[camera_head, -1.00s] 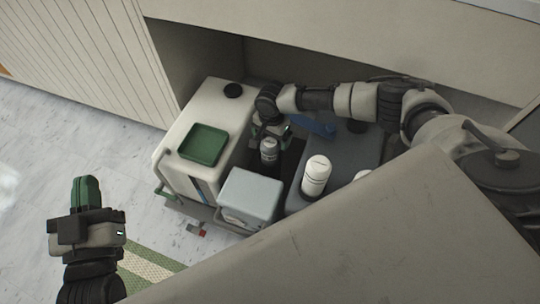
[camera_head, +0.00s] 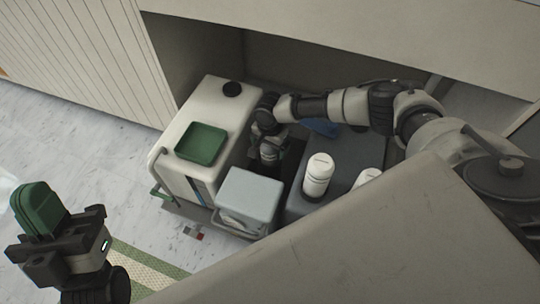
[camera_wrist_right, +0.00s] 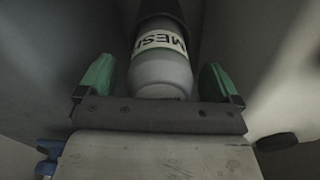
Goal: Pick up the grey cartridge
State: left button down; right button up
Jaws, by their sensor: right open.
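The grey cartridge (camera_wrist_right: 162,72) has a dark end and a pale band with dark lettering, partly readable as "MES". In the right wrist view it lies between the two green fingers of my right gripper (camera_wrist_right: 157,80), with gaps on both sides. The gripper is open around it. In the head view my right gripper (camera_head: 267,132) reaches down into the dark gap between the white box and the dark grey box, and mostly hides the cartridge. My left gripper (camera_head: 40,208) is at the lower left, above the floor; its green fingers overlap, so its opening is unclear.
The white box (camera_head: 172,168) carries a green tray (camera_head: 202,143). A light grey bin (camera_head: 248,194) stands in front of the gap. White bottles (camera_head: 318,175) stand on the dark grey box (camera_head: 345,150). The cart's panel (camera_head: 350,240) fills the lower right.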

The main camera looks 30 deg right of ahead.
jog(key=c, duration=1.4)
jog(key=shift+c, duration=0.5)
jog(key=shift+r, duration=0.2)
